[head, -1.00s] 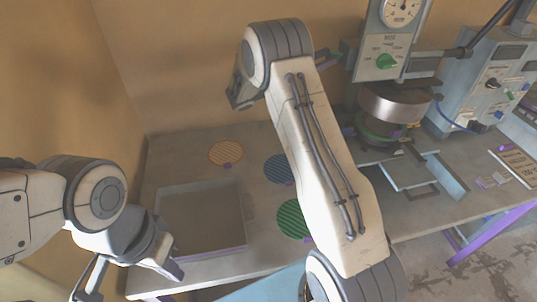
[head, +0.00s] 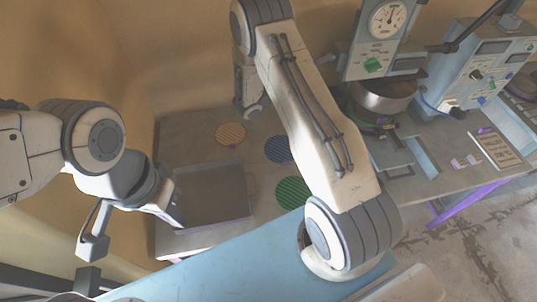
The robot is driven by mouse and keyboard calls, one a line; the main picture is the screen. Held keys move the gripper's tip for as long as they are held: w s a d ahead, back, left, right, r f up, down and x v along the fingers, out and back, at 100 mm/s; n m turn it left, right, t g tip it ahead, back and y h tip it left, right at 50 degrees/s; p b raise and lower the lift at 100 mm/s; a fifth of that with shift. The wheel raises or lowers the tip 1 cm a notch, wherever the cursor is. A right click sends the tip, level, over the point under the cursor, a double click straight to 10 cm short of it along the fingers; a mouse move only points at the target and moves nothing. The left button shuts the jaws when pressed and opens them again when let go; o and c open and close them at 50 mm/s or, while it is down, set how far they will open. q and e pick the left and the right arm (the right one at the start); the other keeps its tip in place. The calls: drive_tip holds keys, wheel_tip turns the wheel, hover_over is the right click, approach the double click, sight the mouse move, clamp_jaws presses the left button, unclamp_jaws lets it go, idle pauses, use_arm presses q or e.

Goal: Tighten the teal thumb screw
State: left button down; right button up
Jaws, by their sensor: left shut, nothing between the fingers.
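I cannot clearly make out the teal thumb screw in the head view. The press (head: 383,98) stands at the right, with a round metal body under a dial gauge (head: 391,17) and a green knob (head: 374,65) on its panel. My right arm crosses in front of the press's left side. The end of my right arm (head: 250,105) shows partly beyond its elbow, over the back of the table; its fingers are not clear. My left gripper (head: 174,212) is at the left, beside the grey tray, shut and empty, away from the press.
The grey tray (head: 246,190) lies on the table's left part. Orange (head: 230,133), blue (head: 277,150) and green (head: 292,192) striped discs lie behind and right of it. A control box (head: 480,65) with knobs and a sign board (head: 497,148) are at the right.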

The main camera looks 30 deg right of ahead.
use_arm(q)
wheel_tip(320, 180, up, 13)
drive_tip(key=p, duration=1.2)
use_arm(e)
drive_tip(key=s+a+n+t+y+b, duration=0.2)
drive_tip(key=a+n+y+b, duration=0.2)
drive_tip(key=a+n+b, duration=0.55)
use_arm(q)
wheel_tip(320, 180, down, 22)
drive_tip(key=b, duration=1.2)
use_arm(e)
drive_tip(key=s+a+f+m+g+y, duration=0.2)
drive_tip(key=s+a+f+m+y, duration=0.3)
drive_tip(key=s+a+m, duration=0.2)
drive_tip(key=s+a+f+m+g+y, duration=0.2)
drive_tip(key=s+a+f+m+y, duration=0.3)
drive_tip(key=s+m, duration=0.5)
drive_tip(key=shift+a+f+m, duration=0.15)
drive_tip(key=shift+a+m, duration=0.9)
drive_tip(key=shift+a, duration=0.3)
use_arm(q)
drive_tip(key=shift+r, duration=0.1)
use_arm(e)
drive_tip(key=shift+s, duration=0.1)
